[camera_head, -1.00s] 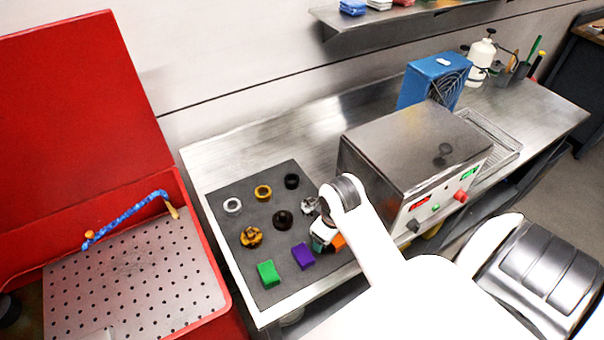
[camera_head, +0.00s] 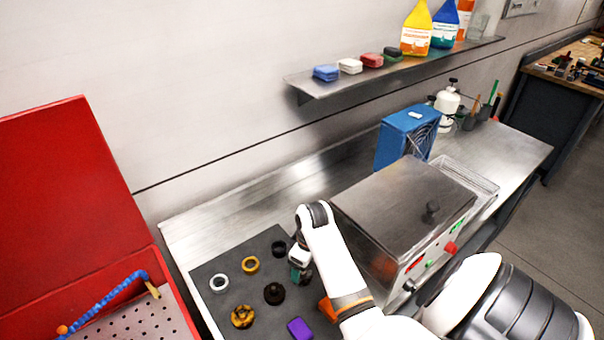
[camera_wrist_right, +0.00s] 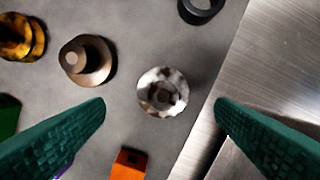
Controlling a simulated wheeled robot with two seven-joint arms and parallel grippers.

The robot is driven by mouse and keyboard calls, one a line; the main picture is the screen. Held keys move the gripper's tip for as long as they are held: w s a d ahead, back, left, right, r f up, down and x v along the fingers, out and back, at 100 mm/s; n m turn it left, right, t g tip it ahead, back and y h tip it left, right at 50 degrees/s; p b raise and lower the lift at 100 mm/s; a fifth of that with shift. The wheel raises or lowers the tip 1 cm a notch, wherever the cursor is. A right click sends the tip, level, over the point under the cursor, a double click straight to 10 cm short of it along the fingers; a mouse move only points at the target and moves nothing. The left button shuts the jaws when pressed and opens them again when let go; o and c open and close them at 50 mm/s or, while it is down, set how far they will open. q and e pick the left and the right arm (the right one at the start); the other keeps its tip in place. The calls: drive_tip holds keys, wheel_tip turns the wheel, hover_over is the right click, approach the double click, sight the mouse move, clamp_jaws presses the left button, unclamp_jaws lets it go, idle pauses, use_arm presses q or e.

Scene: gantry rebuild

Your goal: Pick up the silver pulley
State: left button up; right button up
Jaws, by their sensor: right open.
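The silver pulley (camera_wrist_right: 163,91), round with a mottled shiny rim and a dark centre, lies on the grey mat in the right wrist view. It sits between and just beyond the two green fingers of my right gripper (camera_wrist_right: 160,106), which is open and empty. Neither finger appears to touch it. In the head view my right gripper (camera_head: 300,270) is over the mat's right side, and the pulley is hidden behind it and the arm. My left gripper is not in view.
The mat (camera_head: 215,310) also holds a black ring (camera_head: 279,247), a brown pulley (camera_head: 274,293), a gold ring (camera_head: 250,264), a white ring (camera_head: 219,283), a purple block (camera_head: 299,328) and an orange block (camera_head: 327,309). A metal machine (camera_head: 400,215) stands close on the right.

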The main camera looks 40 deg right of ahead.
sight(302, 274)
drive_tip(key=f, duration=0.2)
drive_tip(key=f+p, duration=0.1)
drive_tip(key=f, duration=0.1)
drive_tip(key=shift+w, duration=0.4)
drive_tip(key=shift+f, duration=0.45)
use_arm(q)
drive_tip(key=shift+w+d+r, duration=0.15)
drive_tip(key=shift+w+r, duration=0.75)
use_arm(e)
drive_tip(key=shift+w, duration=0.1)
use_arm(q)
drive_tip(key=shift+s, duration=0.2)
use_arm(e)
drive_tip(key=c, duration=1.3)
drive_tip(key=shift+o, duration=0.2)
drive_tip(key=shift+r, duration=0.1)
